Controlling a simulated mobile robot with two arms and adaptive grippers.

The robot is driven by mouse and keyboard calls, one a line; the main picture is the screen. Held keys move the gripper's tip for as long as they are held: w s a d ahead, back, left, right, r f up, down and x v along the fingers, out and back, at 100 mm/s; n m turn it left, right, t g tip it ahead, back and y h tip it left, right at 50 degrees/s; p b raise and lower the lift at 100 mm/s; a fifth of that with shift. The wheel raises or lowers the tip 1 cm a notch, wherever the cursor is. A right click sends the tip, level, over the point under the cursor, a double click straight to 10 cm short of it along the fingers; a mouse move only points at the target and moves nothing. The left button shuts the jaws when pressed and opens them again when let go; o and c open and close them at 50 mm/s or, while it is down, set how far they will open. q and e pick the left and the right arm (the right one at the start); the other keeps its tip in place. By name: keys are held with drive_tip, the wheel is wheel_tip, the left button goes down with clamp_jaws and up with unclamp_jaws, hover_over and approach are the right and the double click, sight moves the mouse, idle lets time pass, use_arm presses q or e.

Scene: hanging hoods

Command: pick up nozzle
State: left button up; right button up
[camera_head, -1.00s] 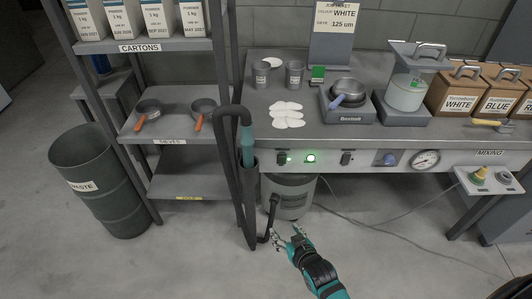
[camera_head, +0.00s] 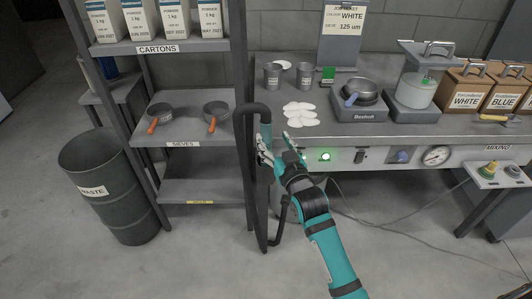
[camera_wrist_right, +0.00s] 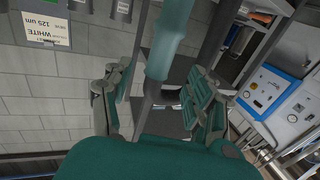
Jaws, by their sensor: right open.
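The nozzle (camera_head: 266,134) is a teal tube on a black hose at the left end of the bench. Its lower part is hidden behind my right gripper (camera_head: 268,156) in the head view. In the right wrist view the teal nozzle (camera_wrist_right: 170,45) comes down from the top between the spread fingers of my right gripper (camera_wrist_right: 158,98). The fingers are open, one on each side of it, and do not look closed on it. Whether either finger touches it, I cannot tell. My left gripper is not in view.
A shelf rack (camera_head: 190,47) with cartons and sieves stands just left of the nozzle. The bench (camera_head: 420,122) on the right carries cups, a scale (camera_head: 358,112) and boxes. A waste bin (camera_head: 108,195) stands at the left. A black hose (camera_head: 276,236) loops down below.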

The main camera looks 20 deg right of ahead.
sight(268, 132)
drive_tip(key=w, duration=0.7)
drive_tip(key=shift+a+f, duration=0.15)
drive_tip(key=shift+f, duration=0.15)
drive_tip(key=shift+s, duration=0.15)
clamp_jaws()
drive_tip(key=shift+r, duration=0.1)
